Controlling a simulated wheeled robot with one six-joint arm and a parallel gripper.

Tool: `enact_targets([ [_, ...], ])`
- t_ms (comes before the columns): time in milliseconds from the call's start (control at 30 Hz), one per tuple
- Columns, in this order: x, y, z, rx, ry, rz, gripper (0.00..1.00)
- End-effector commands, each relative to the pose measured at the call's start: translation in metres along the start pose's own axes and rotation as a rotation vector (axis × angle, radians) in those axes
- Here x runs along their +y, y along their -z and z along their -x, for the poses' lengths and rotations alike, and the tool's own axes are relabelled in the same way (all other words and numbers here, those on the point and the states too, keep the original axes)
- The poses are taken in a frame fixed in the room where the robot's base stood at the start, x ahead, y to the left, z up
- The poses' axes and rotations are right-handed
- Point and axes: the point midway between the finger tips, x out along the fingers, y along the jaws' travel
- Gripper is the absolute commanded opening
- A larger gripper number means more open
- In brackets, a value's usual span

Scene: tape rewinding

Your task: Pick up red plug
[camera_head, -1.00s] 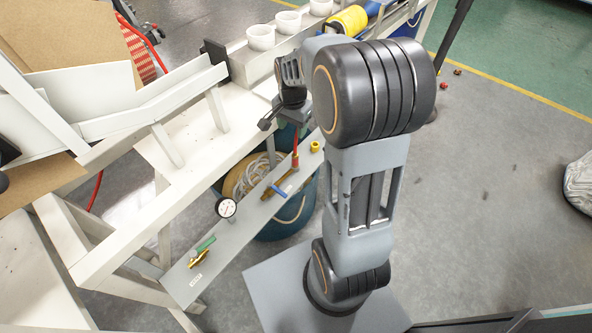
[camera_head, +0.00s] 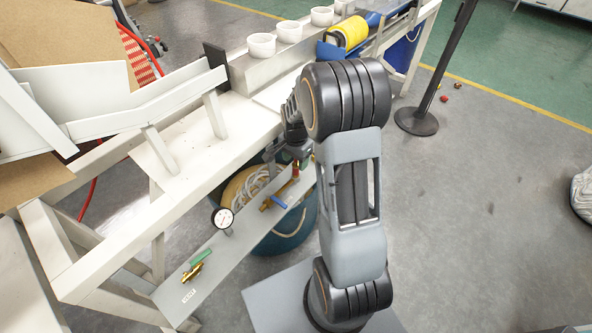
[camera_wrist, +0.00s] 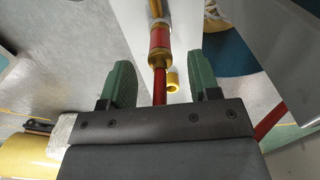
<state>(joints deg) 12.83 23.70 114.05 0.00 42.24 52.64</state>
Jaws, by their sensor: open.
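A red cylinder with brass ends, which looks like the red plug (camera_wrist: 159,39), shows in the wrist view just beyond my jaws, with a thin red rod (camera_wrist: 160,85) running from it between them. My gripper (camera_wrist: 164,76) is open, its green finger pads on either side of the rod. Nothing is visibly clamped. In the head view my gripper (camera_head: 297,158) is low over the upper end of the grey strip (camera_head: 235,243), and a bit of red (camera_head: 296,172) shows just below it. My arm partly hides this area there.
A small yellow ring (camera_wrist: 173,80) sits near the rod. A bucket (camera_head: 290,240) stands below; white table legs (camera_head: 158,262) are at left.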

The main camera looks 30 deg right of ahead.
Motion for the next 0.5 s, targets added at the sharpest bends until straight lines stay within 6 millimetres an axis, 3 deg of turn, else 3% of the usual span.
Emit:
enact_targets([
  [300,0.001,0.000,-0.043,-0.002,-0.002,0.000,0.56],
  [500,0.000,0.001,-0.044,0.000,0.000,0.000,0.56],
])
